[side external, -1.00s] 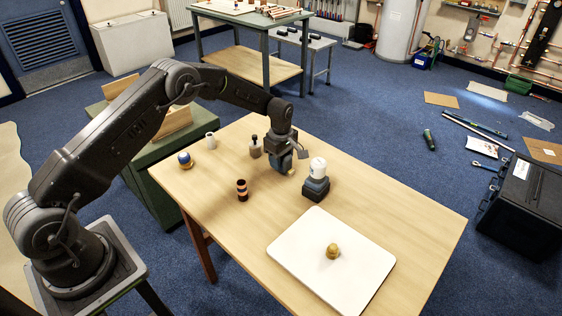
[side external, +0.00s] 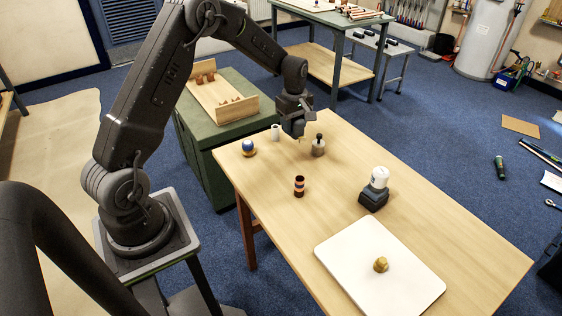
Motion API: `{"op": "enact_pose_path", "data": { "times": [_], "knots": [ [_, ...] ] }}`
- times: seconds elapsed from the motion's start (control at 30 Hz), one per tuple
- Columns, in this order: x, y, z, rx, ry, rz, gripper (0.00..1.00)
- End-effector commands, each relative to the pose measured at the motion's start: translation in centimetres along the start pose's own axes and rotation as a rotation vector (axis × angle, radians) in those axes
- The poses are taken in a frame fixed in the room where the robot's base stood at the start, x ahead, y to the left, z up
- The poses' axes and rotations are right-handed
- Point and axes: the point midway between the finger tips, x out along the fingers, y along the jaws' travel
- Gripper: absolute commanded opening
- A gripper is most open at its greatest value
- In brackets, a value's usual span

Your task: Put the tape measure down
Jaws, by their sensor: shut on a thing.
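My gripper (side external: 297,129) is shut, pointing down over the far left part of the wooden table (side external: 420,205). It is between a small white cylinder and a grey bottle with a dark cap. The thing in its jaws is mostly hidden; a small yellowish bit shows just under the fingers. I take it to be the tape measure (side external: 302,139), though its shape cannot be made out. It appears to be held above the table top, but the gap is hard to judge.
The grey bottle (side external: 318,149) and white cylinder (side external: 276,132) stand close by. The table's middle is clear.

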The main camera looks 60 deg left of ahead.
Motion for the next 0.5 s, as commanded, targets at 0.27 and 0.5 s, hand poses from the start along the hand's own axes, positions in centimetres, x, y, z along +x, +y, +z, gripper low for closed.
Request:
{"op": "enact_pose_path", "data": {
  "times": [0.27,0.5],
  "knots": [
    [-0.5,-11.5,-6.0,-0.005,0.001,0.002,0.12],
    [-0.3,-19.2,-6.8,0.005,0.001,0.002,0.12]
  ]
}}
